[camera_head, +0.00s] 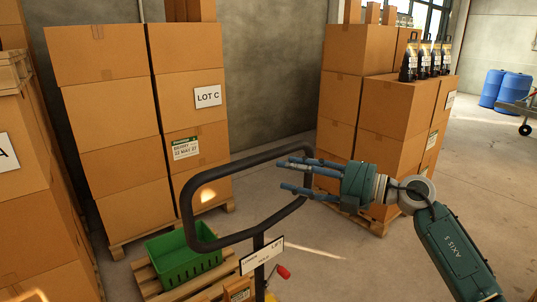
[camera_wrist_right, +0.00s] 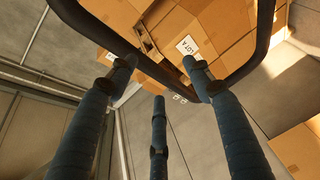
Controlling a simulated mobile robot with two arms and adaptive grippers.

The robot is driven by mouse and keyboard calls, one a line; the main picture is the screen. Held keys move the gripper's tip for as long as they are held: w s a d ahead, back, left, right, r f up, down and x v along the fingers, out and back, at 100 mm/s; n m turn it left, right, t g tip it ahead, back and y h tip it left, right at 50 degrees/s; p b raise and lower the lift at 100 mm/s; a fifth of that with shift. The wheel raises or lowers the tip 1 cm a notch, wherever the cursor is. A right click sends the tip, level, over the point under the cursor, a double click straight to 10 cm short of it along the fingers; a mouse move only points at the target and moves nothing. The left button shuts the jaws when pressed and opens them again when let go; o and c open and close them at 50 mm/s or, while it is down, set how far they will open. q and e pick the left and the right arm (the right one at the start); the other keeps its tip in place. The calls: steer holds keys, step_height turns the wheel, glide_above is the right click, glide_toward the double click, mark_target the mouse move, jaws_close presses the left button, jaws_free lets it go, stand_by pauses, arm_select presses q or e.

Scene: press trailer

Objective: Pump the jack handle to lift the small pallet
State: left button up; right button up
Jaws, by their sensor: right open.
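The jack handle (camera_head: 187,208) is a black rounded loop on an upright post with a white label plate (camera_head: 262,256). My right gripper (camera_head: 287,174) is open, its three blue fingers spread at the upper right part of the loop and pointing left. In the right wrist view the handle's dark tube (camera_wrist_right: 95,38) passes by the fingertips; I cannot tell whether they touch it. A small wooden pallet (camera_head: 148,284) bearing a green crate (camera_head: 185,262) lies low behind the handle. The jack's lower part is mostly cut off. My left gripper is not in view.
Tall carton stacks on pallets stand behind, left (camera_head: 112,110) and right (camera_head: 350,95), with black bottles (camera_head: 425,60) on the right stack. Another carton stack is at the left edge. A red-tipped lever (camera_head: 283,271) shows by the post. Floor is clear between the stacks.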

mark_target(260, 156)
step_height(260, 156, up, 4)
steer(key=s+r+n+h, duration=0.1)
steer(key=s+n, duration=0.1)
steer(key=shift+g, duration=0.4)
steer(key=p+x, duration=0.1)
steer(key=x, duration=0.2)
steer(key=p+x, duration=0.1)
steer(key=x, duration=0.2)
steer(key=p+x, duration=0.1)
steer(key=x, duration=0.2)
steer(key=shift+w+f, duration=0.15)
steer(key=shift+f, duration=0.15)
steer(key=shift+w+a+f, duration=0.3)
steer(key=shift+w+a, duration=0.05)
steer(key=shift+a, duration=0.15)
